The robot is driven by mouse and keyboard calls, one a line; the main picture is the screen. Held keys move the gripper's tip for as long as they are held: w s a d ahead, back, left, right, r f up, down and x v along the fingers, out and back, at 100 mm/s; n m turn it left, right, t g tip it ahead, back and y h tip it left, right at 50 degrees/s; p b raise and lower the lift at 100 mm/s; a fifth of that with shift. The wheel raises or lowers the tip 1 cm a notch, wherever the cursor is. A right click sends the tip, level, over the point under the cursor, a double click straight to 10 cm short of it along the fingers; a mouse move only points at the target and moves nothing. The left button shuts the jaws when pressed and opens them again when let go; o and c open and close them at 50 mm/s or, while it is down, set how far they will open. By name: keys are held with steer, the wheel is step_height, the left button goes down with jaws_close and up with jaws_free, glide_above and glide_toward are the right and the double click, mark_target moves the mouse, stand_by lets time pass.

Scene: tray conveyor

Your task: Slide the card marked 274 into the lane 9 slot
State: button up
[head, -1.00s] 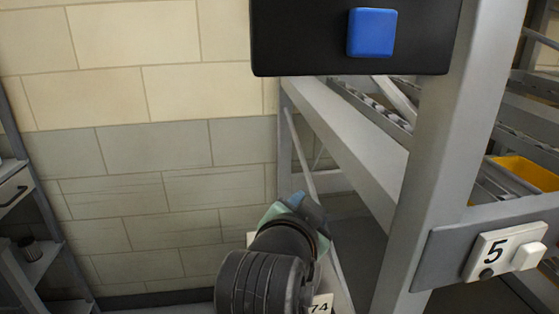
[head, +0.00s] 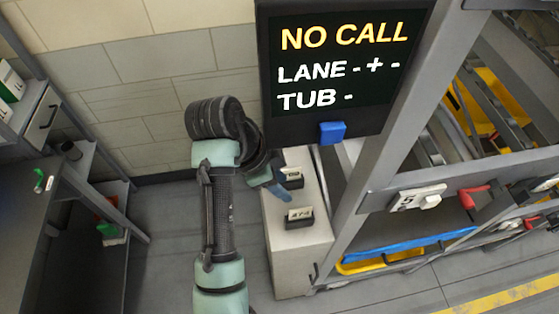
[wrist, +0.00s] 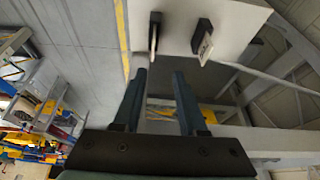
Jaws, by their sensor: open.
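The card marked 274 (head: 299,214) stands in a dark holder on the near part of a pale cabinet top; its number is small and blurred now. A second card (head: 292,174) stands behind it, its number unclear. My gripper (head: 282,192) is over the cabinet top beside the cards, partly hidden by my wrist. In the wrist view my gripper (wrist: 159,72) is open with nothing between its fingers. One card (wrist: 154,35) stands edge-on just beyond the fingertips, and another (wrist: 202,42) is to its right. No lane 9 slot is identifiable.
A black screen (head: 345,60) reading NO CALL, with a blue button (head: 332,133), hangs above the cabinet (head: 293,250). The grey rack post (head: 385,140) stands right of the cabinet. A lane 5 plate (head: 418,198) is on the rack. A desk (head: 35,220) is at left.

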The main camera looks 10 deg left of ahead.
mark_target(301, 210)
steer(key=shift+g, duration=0.3)
steer(key=x, duration=0.4)
steer(key=p+x, duration=0.1)
steer(key=x, duration=0.3)
steer(key=s+x, duration=0.1)
steer(key=x, duration=0.3)
steer(key=shift+w+d+f, duration=0.1)
steer(key=shift+d+f, duration=0.1)
jaws_close()
steer(key=shift+r+p, duration=0.3)
steer(key=shift+p, duration=0.15)
steer(key=shift+r+p, duration=1.95)
steer(key=shift+r, duration=0.3)
steer(key=shift+r, duration=0.2)
